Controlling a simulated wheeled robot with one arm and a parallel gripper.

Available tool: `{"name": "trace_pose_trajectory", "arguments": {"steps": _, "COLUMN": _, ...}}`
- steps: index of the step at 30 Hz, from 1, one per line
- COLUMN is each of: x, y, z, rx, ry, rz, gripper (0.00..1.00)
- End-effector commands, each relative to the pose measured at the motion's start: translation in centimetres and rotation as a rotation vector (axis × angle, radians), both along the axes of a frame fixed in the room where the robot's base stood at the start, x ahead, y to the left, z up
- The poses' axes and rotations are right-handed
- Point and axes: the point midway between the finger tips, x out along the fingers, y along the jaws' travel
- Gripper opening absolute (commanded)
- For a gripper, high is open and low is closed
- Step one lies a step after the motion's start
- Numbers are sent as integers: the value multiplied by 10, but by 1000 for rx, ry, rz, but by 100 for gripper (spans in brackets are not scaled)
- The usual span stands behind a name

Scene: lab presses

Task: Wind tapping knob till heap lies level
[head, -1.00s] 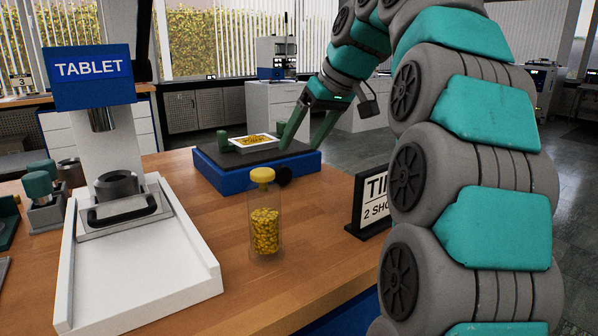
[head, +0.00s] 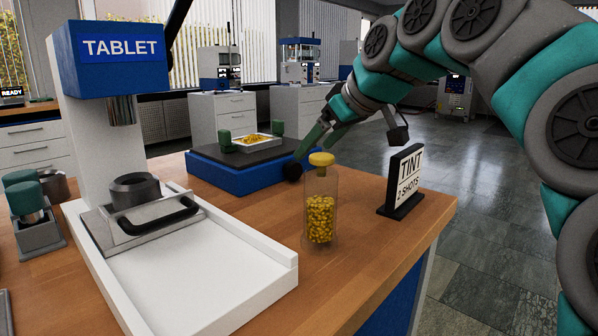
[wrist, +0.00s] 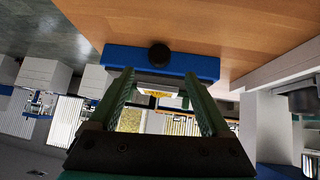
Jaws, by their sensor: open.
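A low blue unit with a dark top (head: 235,176) stands at the far side of the wooden bench. On it lies a white tray (head: 239,147) with a yellow heap (head: 257,139), between two green posts. The black round knob (head: 293,172) is on the unit's near side; it also shows in the wrist view (wrist: 159,54). My gripper (head: 306,153) is behind the knob and close to it in the head view. In the wrist view my gripper (wrist: 159,76) is open and empty, with the knob past its fingertips, between their lines. How level the heap is, I cannot tell.
A clear jar of yellow tablets (head: 320,215) with a yellow cap stands near the knob. A TINT sign (head: 403,180) stands at the bench's right edge. The white TABLET press (head: 200,268) fills the left. Bare wood lies between press and jar.

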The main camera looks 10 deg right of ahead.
Motion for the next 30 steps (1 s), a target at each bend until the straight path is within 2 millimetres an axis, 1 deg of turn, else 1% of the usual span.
{"name": "trace_pose_trajectory", "arguments": {"steps": 1, "x": 5, "y": 3, "z": -9, "rx": 0, "ry": 2, "rz": 1, "gripper": 82}}
{"name": "trace_pose_trajectory", "arguments": {"steps": 9, "x": 39, "y": 18, "z": -47, "rx": 0, "ry": 5, "rz": 2, "gripper": 82}}
{"name": "trace_pose_trajectory", "arguments": {"steps": 12, "x": 50, "y": 23, "z": -57, "rx": 0, "ry": 3, "rz": 1, "gripper": 82}}
{"name": "trace_pose_trajectory", "arguments": {"steps": 15, "x": 56, "y": 27, "z": -64, "rx": 0, "ry": 3, "rz": 1, "gripper": 82}}
{"name": "trace_pose_trajectory", "arguments": {"steps": 19, "x": 60, "y": 28, "z": -67, "rx": 1, "ry": 2, "rz": 1, "gripper": 82}}
{"name": "trace_pose_trajectory", "arguments": {"steps": 25, "x": 61, "y": 28, "z": -67, "rx": 1, "ry": 0, "rz": 1, "gripper": 82}}
{"name": "trace_pose_trajectory", "arguments": {"steps": 26, "x": 61, "y": 28, "z": -66, "rx": 1, "ry": 0, "rz": 1, "gripper": 79}}
{"name": "trace_pose_trajectory", "arguments": {"steps": 30, "x": 61, "y": 28, "z": -66, "rx": 0, "ry": 0, "rz": 0, "gripper": 64}}
